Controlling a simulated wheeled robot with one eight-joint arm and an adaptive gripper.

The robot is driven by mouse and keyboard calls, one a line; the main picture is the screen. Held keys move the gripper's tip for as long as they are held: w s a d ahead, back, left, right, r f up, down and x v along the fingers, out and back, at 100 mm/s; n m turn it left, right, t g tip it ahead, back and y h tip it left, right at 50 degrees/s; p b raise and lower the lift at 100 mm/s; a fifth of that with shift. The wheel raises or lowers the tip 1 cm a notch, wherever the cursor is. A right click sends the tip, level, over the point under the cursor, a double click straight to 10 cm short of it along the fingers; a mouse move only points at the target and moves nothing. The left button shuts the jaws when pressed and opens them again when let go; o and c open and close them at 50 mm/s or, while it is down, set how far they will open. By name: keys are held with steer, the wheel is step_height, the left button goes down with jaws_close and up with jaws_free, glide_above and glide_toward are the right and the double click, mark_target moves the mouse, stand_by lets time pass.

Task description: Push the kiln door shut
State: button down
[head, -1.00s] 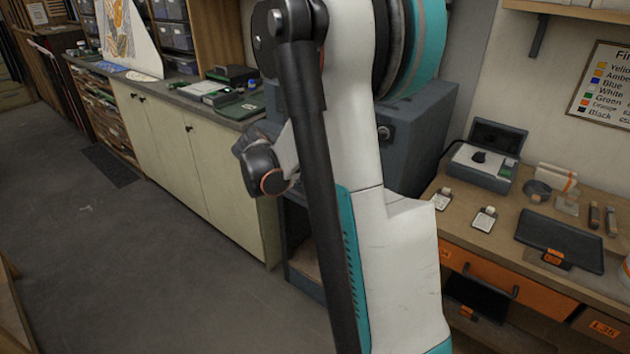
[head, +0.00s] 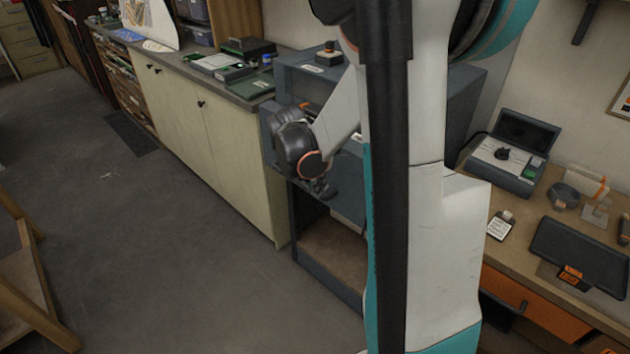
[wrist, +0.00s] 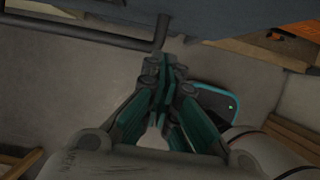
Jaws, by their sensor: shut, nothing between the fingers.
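The blue-grey kiln (head: 305,80) stands mid-picture in the head view, partly hidden by my arm. Its blue-grey door (head: 347,172) shows around my wrist; my arm hides much of it, and I cannot tell how far it stands open. In the wrist view a blue-grey panel, which looks like the door (wrist: 240,14), crosses the top, with a dark bar handle (wrist: 85,33) along it. My gripper (head: 322,190) is shut and empty in front of the door. In the wrist view its fingertips (wrist: 165,65) are close to the bar's end; I cannot tell whether they touch.
Below the kiln is an open shelf space (head: 335,250). A pale cabinet (head: 205,130) with a cluttered top stands to the left. A workbench (head: 500,265) with a scale box (head: 510,155) and a black tray (head: 578,255) is on the right.

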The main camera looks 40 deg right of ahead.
steer(key=d+f, duration=0.1)
steer(key=d+f+b, duration=0.1)
steer(key=d, duration=0.1)
steer(key=shift+w+d+f, duration=0.1)
steer(key=shift+f, duration=0.05)
steer(key=shift+d, duration=0.85)
steer(key=d, duration=0.6)
steer(key=shift+w+d+r, duration=0.2)
steer(key=shift+w+d, duration=0.15)
steer(key=shift+d, duration=0.05)
